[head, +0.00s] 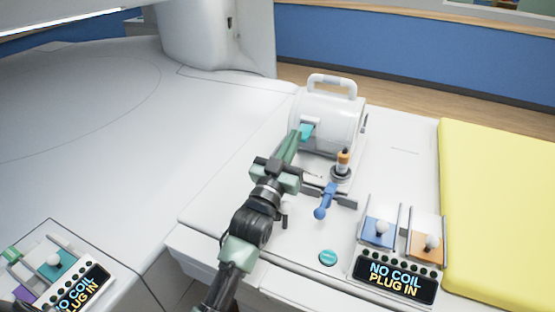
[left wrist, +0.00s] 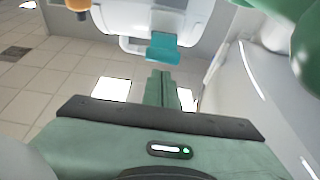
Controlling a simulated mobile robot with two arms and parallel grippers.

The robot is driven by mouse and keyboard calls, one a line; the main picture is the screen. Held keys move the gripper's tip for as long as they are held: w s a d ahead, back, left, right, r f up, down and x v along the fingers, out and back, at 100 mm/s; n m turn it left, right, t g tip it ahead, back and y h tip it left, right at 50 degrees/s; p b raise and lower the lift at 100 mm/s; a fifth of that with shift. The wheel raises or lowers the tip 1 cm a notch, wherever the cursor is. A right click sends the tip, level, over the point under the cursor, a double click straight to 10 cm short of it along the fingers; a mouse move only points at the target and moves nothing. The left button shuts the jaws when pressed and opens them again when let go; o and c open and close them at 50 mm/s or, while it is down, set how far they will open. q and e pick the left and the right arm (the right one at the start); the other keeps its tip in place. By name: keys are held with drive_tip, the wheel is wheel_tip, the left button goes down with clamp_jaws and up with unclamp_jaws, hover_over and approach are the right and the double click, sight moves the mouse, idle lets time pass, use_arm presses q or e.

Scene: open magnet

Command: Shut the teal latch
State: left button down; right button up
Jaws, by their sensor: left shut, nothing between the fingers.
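The teal latch (head: 307,130) is on the front of a white cylindrical housing with a top handle (head: 332,110). In the left wrist view the latch (left wrist: 163,48) sticks out from the white housing (left wrist: 155,18). My left gripper (head: 297,138) reaches up to the latch from the front left, with its fingers together and empty. In the left wrist view its closed fingertips (left wrist: 160,74) are just short of the latch's edge; I cannot tell whether they touch it. My right gripper is out of view.
An orange-topped plug (head: 343,160) and a blue lever (head: 322,205) stand right of my left arm. A teal button (head: 328,257), blue and orange slider modules (head: 381,230) and a "NO COIL PLUG IN" display (head: 395,280) are nearer. A yellow pad (head: 500,200) lies at right.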

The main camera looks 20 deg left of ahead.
use_arm(q)
drive_tip(key=s+f+b, duration=0.1)
drive_tip(key=s, duration=1.4)
drive_tip(key=shift+s+a+b, duration=0.2)
drive_tip(key=shift+a+b, duration=0.1)
drive_tip(key=shift+b, duration=0.05)
drive_tip(key=shift+f, duration=0.1)
